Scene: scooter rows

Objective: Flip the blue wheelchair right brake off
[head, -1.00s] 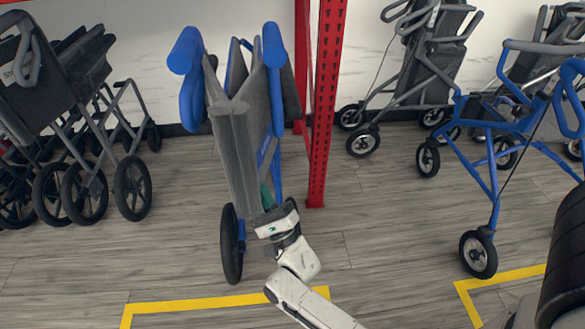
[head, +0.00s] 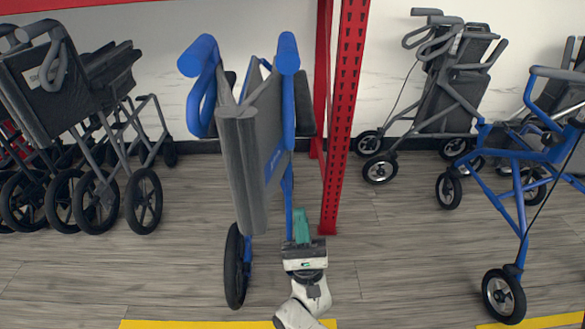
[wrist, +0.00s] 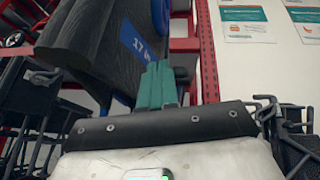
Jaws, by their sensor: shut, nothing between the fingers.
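The blue wheelchair (head: 248,145) stands folded left of centre in the head view, with blue handles and a dark grey seat back. In the wrist view its dark panel with a blue label (wrist: 95,35) fills the upper left. My gripper (head: 302,222) has green fingers and is just right of the wheelchair's lower frame in the head view. In the wrist view the green fingers (wrist: 157,82) are together and empty, pointing up near a small dark part (wrist: 181,74) beside the panel. I cannot tell whether that part is the brake, or whether the fingers touch it.
A red perforated post (head: 344,120) rises close right of the wheelchair. Grey wheelchairs (head: 75,120) stand at the left. A grey rollator (head: 440,95) and a blue rollator (head: 515,190) stand at the right. Yellow floor tape (head: 190,324) runs along the front. The floor right of my gripper is clear.

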